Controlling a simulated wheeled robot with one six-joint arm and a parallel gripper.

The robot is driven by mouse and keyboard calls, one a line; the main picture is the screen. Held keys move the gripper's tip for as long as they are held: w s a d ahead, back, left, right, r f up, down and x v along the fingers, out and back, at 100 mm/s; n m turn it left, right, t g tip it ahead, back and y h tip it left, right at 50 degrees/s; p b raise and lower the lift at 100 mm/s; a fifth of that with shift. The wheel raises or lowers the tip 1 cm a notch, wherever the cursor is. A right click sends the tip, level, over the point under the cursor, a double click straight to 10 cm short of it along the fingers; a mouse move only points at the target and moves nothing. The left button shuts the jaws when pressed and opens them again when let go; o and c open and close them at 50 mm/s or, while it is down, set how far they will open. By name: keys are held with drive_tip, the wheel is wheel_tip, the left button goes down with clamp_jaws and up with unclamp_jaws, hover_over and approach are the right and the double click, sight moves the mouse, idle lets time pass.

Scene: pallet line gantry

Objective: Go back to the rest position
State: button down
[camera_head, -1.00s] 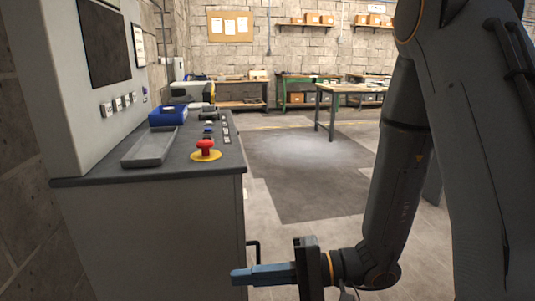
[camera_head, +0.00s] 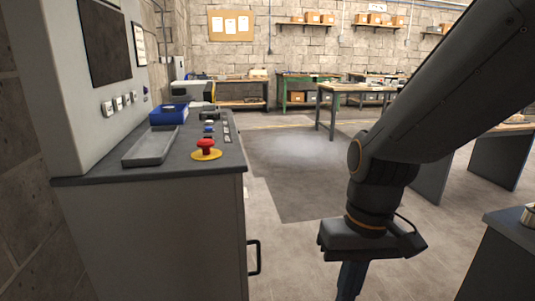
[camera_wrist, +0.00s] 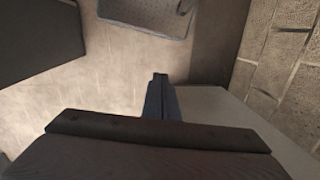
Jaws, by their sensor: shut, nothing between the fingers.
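My gripper (camera_head: 350,280) hangs at the lower middle of the head view, pointing down beside the grey cabinet, over the floor. Its blue fingers are cut off by the bottom edge there. In the wrist view the fingers (camera_wrist: 161,80) are closed together with nothing between them. My gripper is apart from the cabinet and its handle.
The grey cabinet (camera_head: 150,240) stands at left with a black handle (camera_head: 254,258). On its top are a red stop button (camera_head: 205,147), a grey tray (camera_head: 150,146) and a blue bin (camera_head: 168,114). A dark-topped counter (camera_head: 515,228) is at right. Floor between is clear.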

drive_tip(key=d+r+m+h+p, duration=0.1)
drive_tip(key=d+r+p, duration=0.4)
drive_tip(key=p, duration=0.7)
wheel_tip(320, 180, up, 2)
drive_tip(key=shift+d+r+t+p, duration=0.15)
drive_tip(key=shift+d+t+p, duration=0.15)
drive_tip(key=shift+d+t, duration=0.1)
